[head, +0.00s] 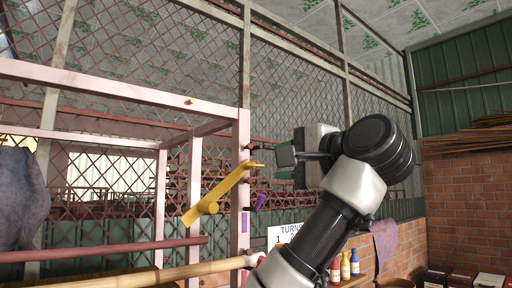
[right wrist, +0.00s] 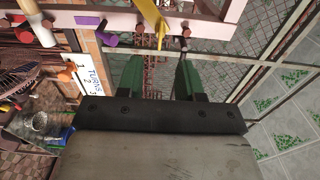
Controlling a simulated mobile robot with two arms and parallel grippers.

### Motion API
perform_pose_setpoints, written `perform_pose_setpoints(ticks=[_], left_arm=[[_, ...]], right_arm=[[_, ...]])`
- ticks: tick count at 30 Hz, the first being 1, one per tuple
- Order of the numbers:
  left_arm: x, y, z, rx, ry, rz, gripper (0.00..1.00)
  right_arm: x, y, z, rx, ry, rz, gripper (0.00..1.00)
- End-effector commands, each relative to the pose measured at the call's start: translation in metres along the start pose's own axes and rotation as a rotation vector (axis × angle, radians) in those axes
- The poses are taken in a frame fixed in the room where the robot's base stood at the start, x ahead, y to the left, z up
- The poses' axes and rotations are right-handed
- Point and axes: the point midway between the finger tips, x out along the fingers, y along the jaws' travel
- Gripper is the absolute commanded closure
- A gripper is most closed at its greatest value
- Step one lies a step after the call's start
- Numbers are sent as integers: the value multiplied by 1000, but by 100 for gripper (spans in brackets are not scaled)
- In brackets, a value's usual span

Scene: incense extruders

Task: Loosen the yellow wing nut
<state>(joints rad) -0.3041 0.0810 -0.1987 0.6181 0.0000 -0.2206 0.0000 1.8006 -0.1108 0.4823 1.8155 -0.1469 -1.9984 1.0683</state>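A long yellow lever (head: 222,193) with a round hub slants across the front of a pink frame (head: 241,215). A small yellow piece (head: 257,165) shows at its upper end by the post; I cannot tell clearly whether it is the wing nut. In the right wrist view a yellow part (right wrist: 161,28) hangs just beyond the fingertips, in line with the gap. My right gripper (head: 280,153) reaches in from the right beside the post. In the right wrist view its green fingers (right wrist: 159,62) are apart with nothing between them. My left gripper is not in view.
A purple handle (head: 261,202) sits on the post below the yellow piece. A dark red bolt (right wrist: 185,31) is close to the right finger. A white sign (head: 284,236) and several bottles (head: 345,266) are lower right. A bamboo pole (head: 205,269) crosses the foreground.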

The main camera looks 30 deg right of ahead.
Motion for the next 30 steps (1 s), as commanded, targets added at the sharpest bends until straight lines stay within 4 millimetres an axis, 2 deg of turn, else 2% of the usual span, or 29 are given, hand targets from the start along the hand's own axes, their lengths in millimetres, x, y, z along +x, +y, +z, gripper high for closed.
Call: perform_pose_setpoints(ticks=[1, 2, 6, 9, 15, 26, 27, 30], left_arm=[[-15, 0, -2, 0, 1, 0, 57], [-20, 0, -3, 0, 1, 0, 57], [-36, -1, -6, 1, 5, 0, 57], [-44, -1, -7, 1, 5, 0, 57], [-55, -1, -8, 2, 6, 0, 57], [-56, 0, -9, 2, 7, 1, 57], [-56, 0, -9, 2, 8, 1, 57], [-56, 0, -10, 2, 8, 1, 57]], right_arm=[[3, -6, 1, -5, 2, 5, 64], [4, -6, 2, -8, 0, 6, 64], [36, -4, 3, -6, -6, 10, 64], [54, -3, 3, -7, -6, 8, 64], [78, -1, 3, -6, -5, 6, 64], [84, 1, 2, -7, -4, 3, 64], [84, 1, 3, -7, -4, 3, 65], [84, 1, 3, -7, -4, 3, 81]])
